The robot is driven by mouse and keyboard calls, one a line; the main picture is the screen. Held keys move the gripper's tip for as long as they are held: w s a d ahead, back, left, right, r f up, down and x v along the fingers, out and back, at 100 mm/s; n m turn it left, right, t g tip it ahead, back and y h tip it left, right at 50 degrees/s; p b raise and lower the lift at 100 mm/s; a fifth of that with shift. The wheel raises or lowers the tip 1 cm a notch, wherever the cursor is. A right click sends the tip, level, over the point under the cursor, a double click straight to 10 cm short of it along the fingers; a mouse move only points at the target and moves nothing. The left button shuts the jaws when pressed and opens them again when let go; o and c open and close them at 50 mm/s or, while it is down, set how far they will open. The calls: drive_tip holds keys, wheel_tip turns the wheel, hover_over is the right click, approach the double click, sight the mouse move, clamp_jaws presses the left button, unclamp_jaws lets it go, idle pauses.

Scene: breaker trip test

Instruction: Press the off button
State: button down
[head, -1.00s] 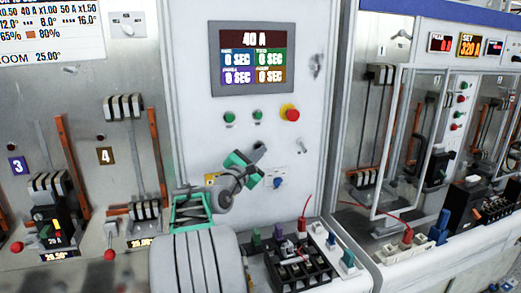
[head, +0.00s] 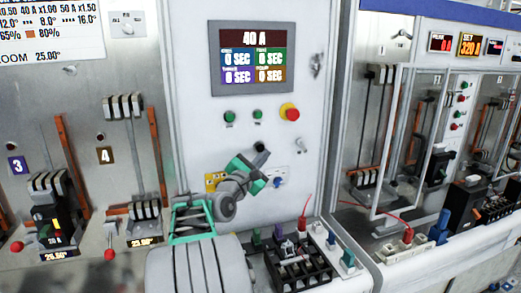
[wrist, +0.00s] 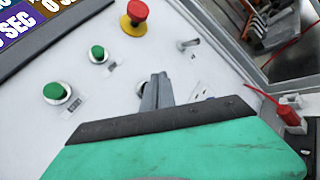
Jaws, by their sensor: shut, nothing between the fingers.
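The white panel has two green buttons, a left one (head: 229,117) and a right one (head: 258,115), and a red mushroom button (head: 291,113) on a yellow ring. In the wrist view the left green button (wrist: 56,92), the right green button (wrist: 98,54) and the red button (wrist: 137,12) stand beyond my fingers. Their labels are too small to read, so I cannot tell which is marked off. My gripper (head: 260,147) is shut and empty, below the right green button in the head view. In the wrist view its fingertips (wrist: 158,78) point towards the panel, apart from the buttons.
A display screen (head: 253,58) sits above the buttons. A small metal toggle (head: 301,144) is right of my gripper. Below stands a black terminal block (head: 300,268) with a red lead (head: 303,222). Glass-fronted cabinets are at the right.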

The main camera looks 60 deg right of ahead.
drive_tip(key=shift+s+a, duration=1.15)
drive_tip(key=shift+a, duration=0.05)
drive_tip(key=w+a+f+m+t+y, duration=0.4)
drive_tip(key=w+a+f+t+y, duration=0.15)
drive_tip(key=w+a, duration=0.45)
drive_tip(key=w+a+f+m+t+y, duration=0.1)
drive_tip(key=w+a+f+m+y, duration=0.25)
drive_tip(key=a, duration=0.65)
drive_tip(key=w+a+f+t+y, duration=0.1)
drive_tip(key=w+a+f+y, duration=0.25)
drive_tip(key=a+f, duration=0.4)
drive_tip(key=s+a+f+m+g+y, duration=0.1)
drive_tip(key=s+a+f+y, duration=0.1)
drive_tip(key=a, duration=0.7)
drive_tip(key=s+a+f+m+g+y, duration=0.1)
drive_tip(key=s+a, duration=0.3)
drive_tip(key=a, duration=0.5)
drive_tip(key=s+a+f+m+g+y, duration=0.1)
drive_tip(key=s+a+y, duration=0.3)
drive_tip(key=a, duration=0.5)
drive_tip(key=shift+f, duration=0.9)
